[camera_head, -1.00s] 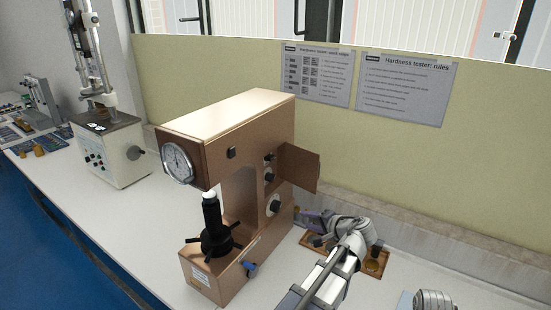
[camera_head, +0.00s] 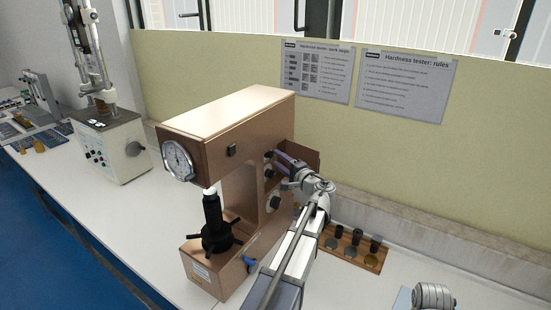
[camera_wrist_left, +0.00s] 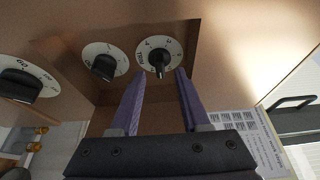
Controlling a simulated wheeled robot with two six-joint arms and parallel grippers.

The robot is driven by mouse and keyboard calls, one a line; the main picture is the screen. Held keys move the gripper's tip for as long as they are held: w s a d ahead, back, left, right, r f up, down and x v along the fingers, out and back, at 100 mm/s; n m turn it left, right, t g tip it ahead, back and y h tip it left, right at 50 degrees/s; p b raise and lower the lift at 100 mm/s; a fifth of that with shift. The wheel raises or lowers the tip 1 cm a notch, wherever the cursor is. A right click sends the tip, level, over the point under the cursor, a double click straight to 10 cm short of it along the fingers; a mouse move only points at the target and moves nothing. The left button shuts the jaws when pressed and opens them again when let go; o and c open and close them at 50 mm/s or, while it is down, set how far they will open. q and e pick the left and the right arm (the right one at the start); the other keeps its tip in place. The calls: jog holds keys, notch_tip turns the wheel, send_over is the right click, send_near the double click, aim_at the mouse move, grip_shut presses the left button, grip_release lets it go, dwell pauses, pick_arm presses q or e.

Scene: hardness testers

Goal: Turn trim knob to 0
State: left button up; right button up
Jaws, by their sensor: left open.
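The tan hardness tester (camera_head: 230,120) stands on the bench with several dark knobs on its right side. My left gripper (camera_head: 278,156) is up at the topmost knob (camera_head: 268,154), beside the side flap. In the left wrist view, the two purple fingers of my left gripper (camera_wrist_left: 161,72) are open and point at the small black knob (camera_wrist_left: 158,57) on a white dial, one tip on each side.
The middle knob (camera_wrist_left: 103,64) and a larger knob (camera_wrist_left: 20,85) sit to the left on the same panel. The brown flap (camera_head: 312,157) stands out behind my gripper. A wooden tray (camera_head: 374,262) with dark cylinders lies right of the tester.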

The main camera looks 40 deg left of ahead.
aim_at(270, 154)
pick_arm(q)
jog(key=shift+x, duration=1.3)
jog(key=shift+c, duration=0.2)
grip_shut()
